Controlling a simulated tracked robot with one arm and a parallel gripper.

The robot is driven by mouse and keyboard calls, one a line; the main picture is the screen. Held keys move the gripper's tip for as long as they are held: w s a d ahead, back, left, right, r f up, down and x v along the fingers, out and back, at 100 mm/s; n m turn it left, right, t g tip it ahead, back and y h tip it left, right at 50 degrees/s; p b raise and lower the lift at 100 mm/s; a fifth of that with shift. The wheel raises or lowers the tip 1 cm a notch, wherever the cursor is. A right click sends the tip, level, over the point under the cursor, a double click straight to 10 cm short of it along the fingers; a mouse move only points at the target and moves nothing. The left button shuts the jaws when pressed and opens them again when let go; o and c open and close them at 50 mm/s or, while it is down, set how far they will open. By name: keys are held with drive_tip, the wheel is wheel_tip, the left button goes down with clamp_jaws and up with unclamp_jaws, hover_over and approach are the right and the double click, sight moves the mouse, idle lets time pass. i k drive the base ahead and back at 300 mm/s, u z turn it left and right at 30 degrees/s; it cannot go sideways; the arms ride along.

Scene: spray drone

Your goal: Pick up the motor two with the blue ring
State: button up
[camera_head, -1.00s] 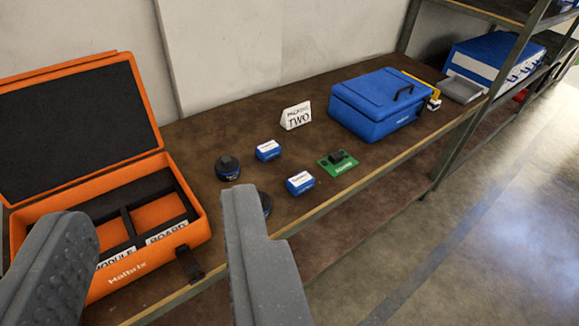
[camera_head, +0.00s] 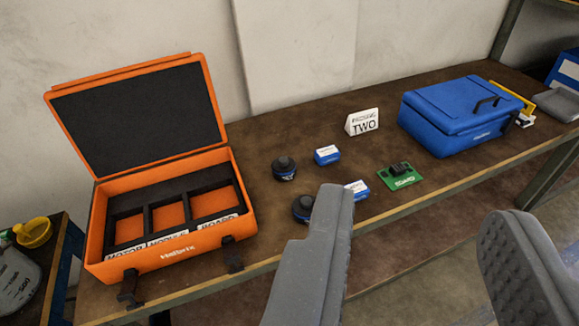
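Two dark round motors stand on the brown bench right of the orange case. I cannot tell from labels which one is motor two. A white sign reading "TWO" (camera_head: 363,122) stands behind the parts. My gripper (camera_head: 415,204) is open and empty in the foreground, its fingers wide apart, with the left finger just right of the near motor in the picture.
The open orange case (camera_head: 248,219) has labelled compartments. Two blue-and-white boxes, one at the back (camera_head: 327,155) and one partly hidden (camera_head: 357,190), and a green board (camera_head: 402,176) lie nearby. A closed blue case (camera_head: 460,118) stands at right. A side table (camera_head: 60,262) holds a yellow item.

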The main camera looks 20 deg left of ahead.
sight(284, 168)
drive_tip(key=z, duration=0.05)
drive_tip(key=i, duration=0.95)
drive_tip(key=u, duration=0.1)
